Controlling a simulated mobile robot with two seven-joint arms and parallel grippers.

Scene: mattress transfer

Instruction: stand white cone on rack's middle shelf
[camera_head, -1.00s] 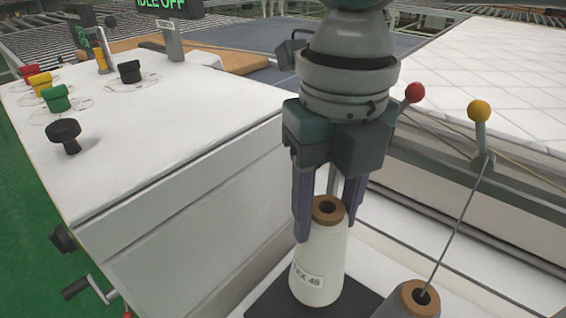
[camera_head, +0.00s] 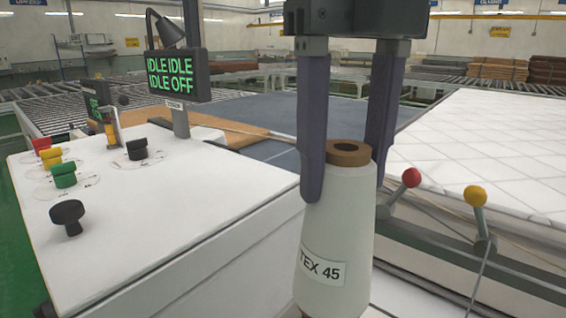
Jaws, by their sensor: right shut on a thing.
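The white cone (camera_head: 338,235) is a tall upright thread cone with a brown top and a label reading TEX 45. My right gripper (camera_head: 344,180) comes down from above and is shut on the cone, one purple finger on each side near its top. The cone's lower end runs out of the bottom of the picture, so I cannot see what is beneath it. The rack and its middle shelf are not in view. My left gripper is not in view.
A white console (camera_head: 150,210) with coloured knobs stands at left, with a green-lettered screen (camera_head: 175,76) behind it. Levers with a red ball (camera_head: 411,178) and a yellow ball (camera_head: 474,196) stand right of the cone. A quilted white mattress (camera_head: 490,140) lies at right.

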